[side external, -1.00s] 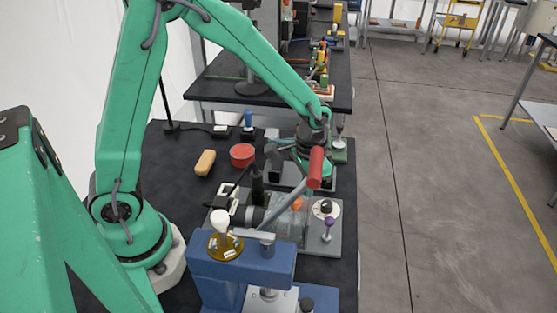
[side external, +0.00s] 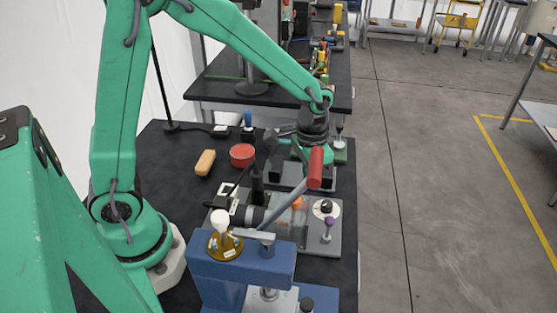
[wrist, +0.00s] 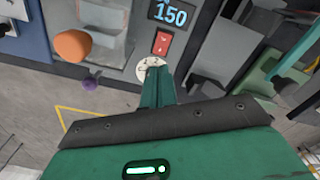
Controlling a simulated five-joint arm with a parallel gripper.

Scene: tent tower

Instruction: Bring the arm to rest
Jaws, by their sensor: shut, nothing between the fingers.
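My gripper shows in the side external view (side external: 300,152) at the end of the green arm, above the far part of the dark bench. It is partly hidden behind the red-tipped lever. In the wrist view, its green fingers (wrist: 157,86) are together with nothing held between them. Past the fingertips are a white dial (wrist: 149,68), a red switch (wrist: 162,43) and a display (wrist: 171,13) reading 150. I cannot tell the exact gap between the fingers and the dial.
A blue press (side external: 240,272) with a red-tipped lever (side external: 315,168) stands in front. A grey fixture with a purple knob (side external: 328,224) is behind it. A red round tin (side external: 242,155) and a tan block (side external: 205,162) lie left of the gripper. Open floor is right.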

